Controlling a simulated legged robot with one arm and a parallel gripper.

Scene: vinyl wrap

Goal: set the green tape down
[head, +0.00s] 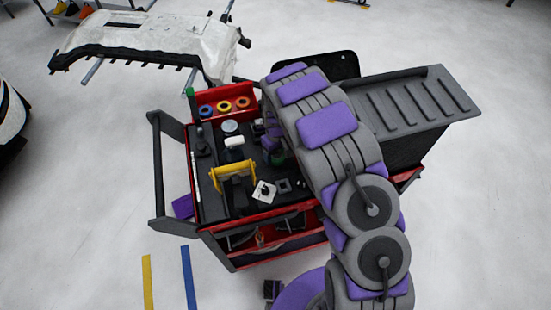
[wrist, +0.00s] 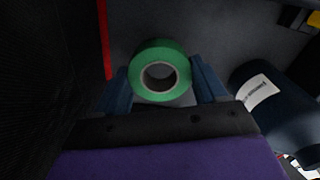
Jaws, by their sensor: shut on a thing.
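The green tape (wrist: 141,82) is a thick roll with a pale core, between the two blue fingers of my gripper (wrist: 164,82) in the wrist view. My gripper is shut on it. My arm hides most of the gripper there. I cannot tell whether the roll touches the surface below.
A red bin (head: 239,91) with several coloured tape rolls stands at the cart's back. A yellow-handled tool (head: 233,171), a white square item (head: 264,192) and a white-capped container (head: 234,142) stand nearby. A dark blue labelled object (wrist: 262,105) lies right of the gripper.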

